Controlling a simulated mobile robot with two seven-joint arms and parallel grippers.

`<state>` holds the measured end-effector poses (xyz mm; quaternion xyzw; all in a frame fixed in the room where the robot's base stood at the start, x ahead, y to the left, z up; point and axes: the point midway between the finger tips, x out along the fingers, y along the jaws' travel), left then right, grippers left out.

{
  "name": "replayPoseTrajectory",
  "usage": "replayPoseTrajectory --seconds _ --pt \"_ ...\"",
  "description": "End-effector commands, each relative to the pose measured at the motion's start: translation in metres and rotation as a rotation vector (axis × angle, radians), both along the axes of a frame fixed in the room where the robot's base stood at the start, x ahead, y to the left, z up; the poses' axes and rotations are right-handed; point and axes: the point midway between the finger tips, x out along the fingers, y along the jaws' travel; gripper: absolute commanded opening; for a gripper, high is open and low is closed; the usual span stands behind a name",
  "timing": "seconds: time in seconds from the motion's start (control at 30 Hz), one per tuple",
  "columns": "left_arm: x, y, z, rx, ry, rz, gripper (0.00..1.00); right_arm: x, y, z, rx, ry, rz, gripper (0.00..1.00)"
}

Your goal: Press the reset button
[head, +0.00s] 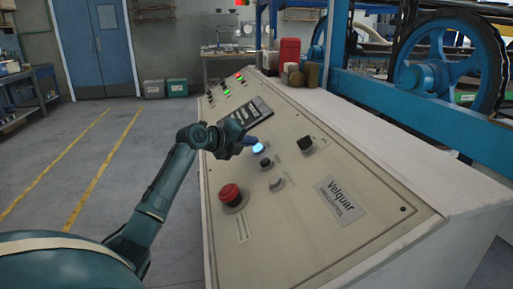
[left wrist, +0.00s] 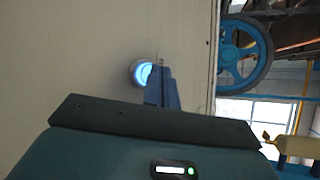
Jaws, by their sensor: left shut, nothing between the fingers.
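A sloped beige control panel (head: 300,225) fills the middle of the head view. A round button glowing blue (head: 258,148) sits on it; no readable label marks it as the reset button. My left gripper (head: 251,141) is shut and empty, with its fingertips right by the blue button. In the left wrist view the shut blue fingers (left wrist: 158,85) overlap the right edge of the glowing button (left wrist: 140,73). I cannot tell whether they touch it. My right gripper is not in view.
A red mushroom button (head: 230,194), a grey knob (head: 277,183) and black switches (head: 306,144) are on the panel near the blue button. Red and green lamps (head: 226,91) are at its far end. A blue wheeled machine (head: 440,70) stands behind right. The floor at left is clear.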

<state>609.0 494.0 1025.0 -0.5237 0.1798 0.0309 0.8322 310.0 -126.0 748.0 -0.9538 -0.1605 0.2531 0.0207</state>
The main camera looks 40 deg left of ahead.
Motion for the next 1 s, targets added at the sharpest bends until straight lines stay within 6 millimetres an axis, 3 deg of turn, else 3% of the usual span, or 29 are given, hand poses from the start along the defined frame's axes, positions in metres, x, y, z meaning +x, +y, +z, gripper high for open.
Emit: replayPoseTrajectory --seconds 1.0 --pt "0.0016 -0.0014 -0.0043 0.001 0.002 0.0 0.0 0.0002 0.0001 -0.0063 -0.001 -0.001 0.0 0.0"
